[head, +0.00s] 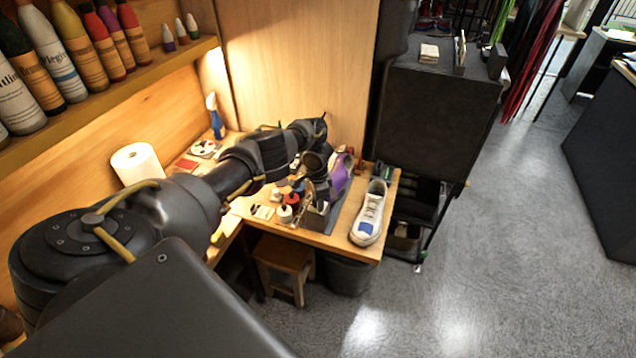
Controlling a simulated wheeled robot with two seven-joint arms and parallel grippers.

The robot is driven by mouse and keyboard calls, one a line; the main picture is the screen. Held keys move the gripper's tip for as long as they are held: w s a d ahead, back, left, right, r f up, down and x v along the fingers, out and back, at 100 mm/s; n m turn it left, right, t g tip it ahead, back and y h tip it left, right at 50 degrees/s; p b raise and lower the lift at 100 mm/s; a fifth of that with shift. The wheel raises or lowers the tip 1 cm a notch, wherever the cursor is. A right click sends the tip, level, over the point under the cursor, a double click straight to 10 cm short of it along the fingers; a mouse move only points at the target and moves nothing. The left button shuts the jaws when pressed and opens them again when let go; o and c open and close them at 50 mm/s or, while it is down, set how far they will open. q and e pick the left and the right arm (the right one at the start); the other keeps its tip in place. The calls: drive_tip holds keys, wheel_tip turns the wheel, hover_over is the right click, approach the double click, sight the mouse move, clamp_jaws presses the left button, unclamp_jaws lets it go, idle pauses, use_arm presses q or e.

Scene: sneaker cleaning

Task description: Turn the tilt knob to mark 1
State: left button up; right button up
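My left arm reaches in from the left over the wooden workbench (325,239). My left gripper (321,187) points down at its far end, close to a purple sneaker (340,176) and a grey metal holder (315,218). The gripper is small and dark here, so I cannot tell whether its fingers are open, or whether they touch anything. The sneaker appears to sit on or against the holder. I cannot make out the tilt knob or its marks; the arm and gripper cover part of this area. My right gripper is not in view.
A white sneaker (369,213) stands at the bench's right edge. Small bottles (285,213) crowd the bench left of the holder. A paper roll (137,164) and a shelf of bottles (62,62) are at left. A stool (286,256) stands below; open floor lies right.

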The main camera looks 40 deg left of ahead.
use_arm(q)
wheel_tip(320, 180, up, 2)
drive_tip(key=shift+r+p, duration=0.25)
drive_tip(key=shift+p, duration=0.8)
drive_tip(key=shift+r, duration=1.25)
drive_tip(key=shift+d+b, duration=0.1)
drive_tip(key=shift+b, duration=0.2)
